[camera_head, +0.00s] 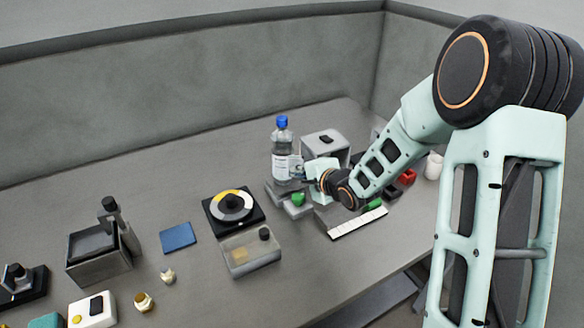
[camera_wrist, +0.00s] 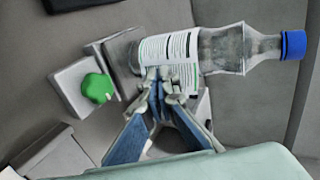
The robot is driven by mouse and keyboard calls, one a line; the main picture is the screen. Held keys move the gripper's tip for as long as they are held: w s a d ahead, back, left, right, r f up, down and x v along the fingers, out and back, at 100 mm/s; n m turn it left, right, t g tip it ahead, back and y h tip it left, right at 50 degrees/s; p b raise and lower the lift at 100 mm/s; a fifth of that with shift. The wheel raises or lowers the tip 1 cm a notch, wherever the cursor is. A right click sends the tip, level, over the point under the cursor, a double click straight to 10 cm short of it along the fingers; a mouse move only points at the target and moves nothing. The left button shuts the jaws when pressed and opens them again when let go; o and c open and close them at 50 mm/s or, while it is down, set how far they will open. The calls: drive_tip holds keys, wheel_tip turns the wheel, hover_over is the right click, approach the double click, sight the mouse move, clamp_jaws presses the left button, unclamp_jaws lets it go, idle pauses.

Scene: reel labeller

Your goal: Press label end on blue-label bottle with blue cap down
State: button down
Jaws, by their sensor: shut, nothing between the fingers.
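A clear bottle with a blue cap (camera_head: 281,122) and a printed label (camera_head: 281,166) stands upright on a grey holder (camera_head: 279,193) in the head view. In the wrist view the bottle (camera_wrist: 222,50) lies sideways in the picture, its blue cap (camera_wrist: 293,45) to the right. The label (camera_wrist: 165,48) shows white with dark print and a green line. My gripper (camera_wrist: 166,75) is shut with nothing in it. Its fingertips are at the label's near side and appear to touch it or sit just in front. The label part behind the fingertips is hidden.
A green knob (camera_wrist: 97,88) sits on a block beside the holder. A grey box (camera_head: 325,146) stands behind my gripper. A dial unit (camera_head: 212,217) stands left, with clear table between.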

drive_tip(key=shift+w+a, duration=0.45)
drive_tip(key=shift+w, duration=0.2)
idle(0.8)
drive_tip(key=shift+w+a+p, duration=0.2)
drive_tip(key=shift+w+p, duration=0.1)
drive_tip(key=shift+p, duration=0.45)
idle(3.4)
drive_tip(key=shift+w+d+p, duration=0.4)
drive_tip(key=shift+d, duration=0.1)
idle(0.8)
drive_tip(key=shift+s+d+p, duration=0.2)
drive_tip(key=shift+s+d, duration=0.35)
drive_tip(key=shift+s, duration=0.3)
drive_tip(key=shift+s+d+p, duration=0.2)
drive_tip(key=shift+s+d, duration=0.35)
drive_tip(key=shift+s, duration=0.25)
drive_tip(key=shift+s+d+p, duration=0.2)
drive_tip(key=shift+s+d, duration=0.35)
drive_tip(key=shift+s, duration=0.3)
